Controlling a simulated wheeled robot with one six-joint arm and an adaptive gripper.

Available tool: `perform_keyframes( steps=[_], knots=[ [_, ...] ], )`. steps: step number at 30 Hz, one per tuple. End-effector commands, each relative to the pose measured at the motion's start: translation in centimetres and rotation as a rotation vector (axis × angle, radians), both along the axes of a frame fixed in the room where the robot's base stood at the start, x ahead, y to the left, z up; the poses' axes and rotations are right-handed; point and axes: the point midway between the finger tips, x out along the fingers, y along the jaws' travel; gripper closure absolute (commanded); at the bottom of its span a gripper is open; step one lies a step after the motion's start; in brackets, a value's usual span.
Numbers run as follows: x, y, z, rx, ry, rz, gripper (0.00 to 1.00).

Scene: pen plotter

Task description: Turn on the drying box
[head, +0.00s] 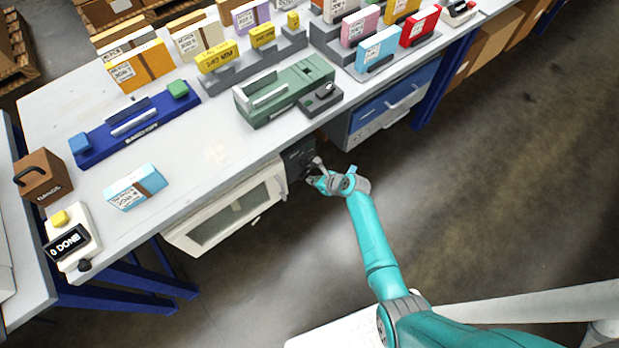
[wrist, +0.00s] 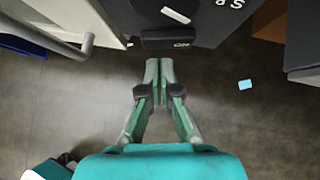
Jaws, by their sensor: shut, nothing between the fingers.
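The drying box (head: 228,208) is a pale box with a windowed door, hung under the front edge of the workbench. The door looks shut. Its dark control panel (head: 297,158) is at its right end. In the wrist view the dark panel (wrist: 208,30) fills the top, with a white bar-shaped mark (wrist: 175,15), part of some lettering, and a black labelled block (wrist: 168,40) at its lower edge. My gripper (head: 313,178) is in front of the panel. In the wrist view my gripper (wrist: 159,64) is shut and empty, its tips just below the block. I cannot tell whether they touch it.
A pale door with a bar handle (wrist: 75,45) is left of the panel in the wrist view. A blue drawer unit (head: 395,97) hangs to the right under the bench (head: 215,150). A green device (head: 283,92) stands above. The floor in front is open.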

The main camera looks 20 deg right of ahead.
Motion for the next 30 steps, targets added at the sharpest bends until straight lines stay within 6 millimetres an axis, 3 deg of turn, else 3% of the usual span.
perform_keyframes(
  steps=[6, 30],
  knots=[
    [1.2, 0.8, 0.0, 0.001, 0.002, 0.000, 1.00],
    [2.0, 1.3, 0.2, 0.000, -0.005, -0.002, 1.00]
  ],
)
